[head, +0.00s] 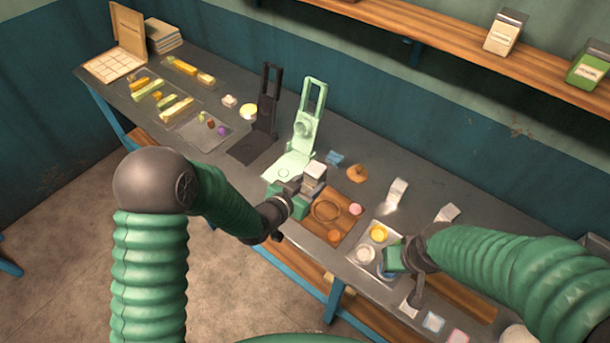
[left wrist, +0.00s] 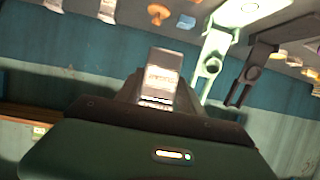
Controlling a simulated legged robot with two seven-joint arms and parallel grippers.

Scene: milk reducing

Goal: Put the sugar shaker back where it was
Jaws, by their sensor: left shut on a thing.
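A small whitish block-like container (head: 314,172), which seems to be the sugar shaker, is held by my left gripper (head: 300,187) near the pale green press. In the left wrist view the container (left wrist: 160,78) has a grey top and a printed label, and stands between the dark jaws. My left gripper is shut on it, above or beside the wooden board (head: 319,225); the exact height is unclear. My right gripper (head: 396,262) is at the small tray with cups, on the right; its fingertips are partly hidden.
The pale green press (head: 305,126) and a dark press (head: 268,105) stand behind and left of my left gripper. The tray (head: 372,279) holds a yellow cup (head: 378,233). Two whitish containers (head: 397,193) (head: 447,213) stand at the back right. The back right tabletop is mostly clear.

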